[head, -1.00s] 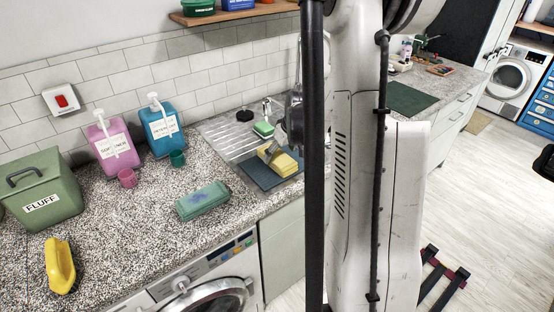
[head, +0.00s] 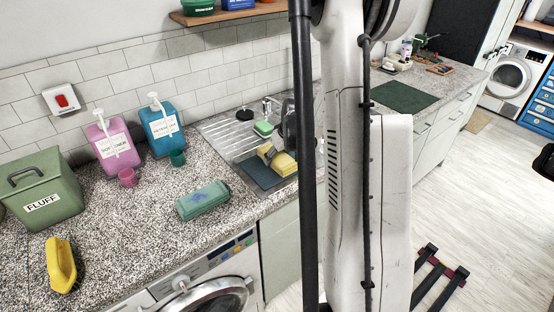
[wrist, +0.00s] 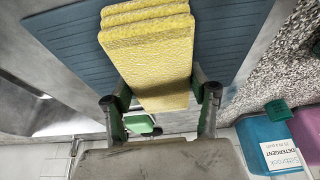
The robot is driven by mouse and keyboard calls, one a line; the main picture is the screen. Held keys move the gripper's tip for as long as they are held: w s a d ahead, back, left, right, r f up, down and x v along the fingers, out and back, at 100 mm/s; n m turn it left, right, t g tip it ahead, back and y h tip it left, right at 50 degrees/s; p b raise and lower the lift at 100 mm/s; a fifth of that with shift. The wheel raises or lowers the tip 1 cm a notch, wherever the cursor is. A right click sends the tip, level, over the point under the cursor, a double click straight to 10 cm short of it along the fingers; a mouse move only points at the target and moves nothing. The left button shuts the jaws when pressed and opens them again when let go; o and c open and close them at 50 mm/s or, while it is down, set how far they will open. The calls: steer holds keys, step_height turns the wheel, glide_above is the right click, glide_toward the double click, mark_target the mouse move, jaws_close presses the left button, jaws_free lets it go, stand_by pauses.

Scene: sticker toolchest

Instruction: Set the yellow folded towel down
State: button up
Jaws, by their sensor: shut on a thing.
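The yellow folded towel (head: 286,166) is at the sink end of the counter, over a dark blue ribbed mat (head: 261,179). In the wrist view the towel (wrist: 148,55) shows its stacked folds, with the blue mat (wrist: 75,45) behind it on both sides. I cannot tell whether the towel's underside touches the mat.
A green sponge (head: 263,129) lies by the metal sink drainer (head: 228,138). A teal case (head: 203,200), pink bottle (head: 115,145), blue detergent bottle (head: 163,127), green FLUFF bin (head: 42,190) and yellow object (head: 60,265) stand on the counter. A dark green mat (head: 405,97) lies clear farther right.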

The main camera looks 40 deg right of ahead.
mark_target(275, 156)
steer(key=shift+c, duration=0.7)
steer(key=shift+r, duration=0.1)
steer(key=shift+r, duration=0.5)
steer(key=r, duration=0.1)
steer(key=a+r, duration=0.1)
steer(key=r, duration=0.1)
steer(key=shift+a+r+b, duration=0.1)
steer(key=shift+r+b, duration=0.15)
steer(key=shift+b, duration=0.05)
steer(key=a+r, duration=0.6)
steer(key=a, duration=0.4)
steer(key=shift+n, duration=0.4)
steer(key=w+a+f, duration=0.1)
steer(key=a, duration=0.3)
steer(key=w+a+f+b, duration=0.1)
steer(key=a, duration=0.3)
steer(key=w+a+f+b, duration=0.1)
steer(key=a, duration=0.7)
steer(key=a+f+b, duration=0.1)
steer(key=a, duration=0.3)
steer(key=a+f, duration=0.1)
steer(key=a, duration=0.2)
steer(key=shift+w+a+f+b, duration=0.15)
steer(key=shift+w+a+b, duration=0.2)
steer(key=shift+d, duration=0.15)
